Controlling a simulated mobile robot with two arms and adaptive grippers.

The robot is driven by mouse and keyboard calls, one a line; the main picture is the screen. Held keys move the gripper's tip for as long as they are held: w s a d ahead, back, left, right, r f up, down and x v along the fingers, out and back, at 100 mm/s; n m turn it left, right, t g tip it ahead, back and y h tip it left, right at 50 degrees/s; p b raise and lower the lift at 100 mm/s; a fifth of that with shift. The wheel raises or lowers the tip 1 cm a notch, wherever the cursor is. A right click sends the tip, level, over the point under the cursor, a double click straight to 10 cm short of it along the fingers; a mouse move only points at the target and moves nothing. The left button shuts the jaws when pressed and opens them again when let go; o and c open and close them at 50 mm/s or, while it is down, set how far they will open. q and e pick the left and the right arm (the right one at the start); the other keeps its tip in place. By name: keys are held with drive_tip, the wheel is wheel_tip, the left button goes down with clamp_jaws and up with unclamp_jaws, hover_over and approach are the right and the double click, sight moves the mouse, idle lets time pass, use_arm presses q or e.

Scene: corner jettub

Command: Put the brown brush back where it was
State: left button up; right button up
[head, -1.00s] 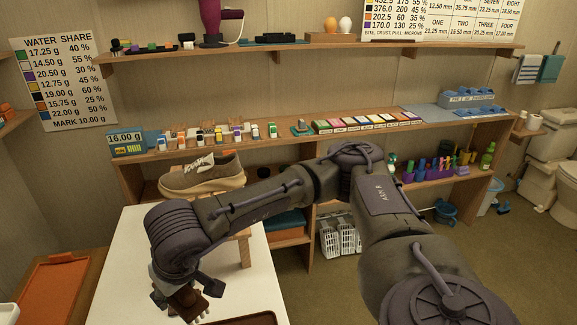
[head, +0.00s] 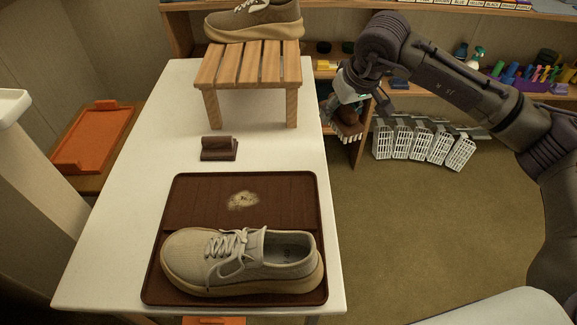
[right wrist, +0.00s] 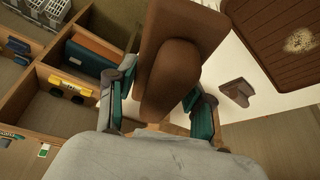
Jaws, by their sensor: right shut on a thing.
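My right gripper (head: 349,97) is shut on the brown brush (head: 348,122), its pale bristles pointing down. In the head view they hang just off the right edge of the white table (head: 290,153). In the right wrist view the brush (right wrist: 178,75) sits between the teal-padded fingers (right wrist: 158,105). A small dark brown block with a raised back (head: 219,149) stands empty on the table behind the tray; it also shows in the right wrist view (right wrist: 236,92). My left gripper is out of view.
A brown tray (head: 180,195) holds a beige shoe (head: 240,262) and has a pale dusty patch. A slatted wooden stand (head: 248,66) with another shoe (head: 255,20) is at the table's back. White baskets (head: 425,143) are beyond the gripper. The table around the small block is clear.

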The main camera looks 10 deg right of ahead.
drive_tip(key=shift+w+a+f, duration=0.2)
drive_tip(key=shift+f, duration=0.15)
hover_over(284, 148)
drive_tip(key=s, duration=0.1)
wheel_tip(284, 148, down, 6)
drive_tip(key=shift+s+d+f, duration=0.15)
drive_tip(key=shift+f, duration=0.1)
wheel_tip(284, 148, down, 4)
drive_tip(key=shift+r, duration=0.1)
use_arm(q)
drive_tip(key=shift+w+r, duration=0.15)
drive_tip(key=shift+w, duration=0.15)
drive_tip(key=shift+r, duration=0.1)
use_arm(e)
drive_tip(key=shift+f, duration=0.2)
drive_tip(key=o, duration=1)
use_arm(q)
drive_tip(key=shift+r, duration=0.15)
use_arm(e)
drive_tip(key=shift+r, duration=0.1)
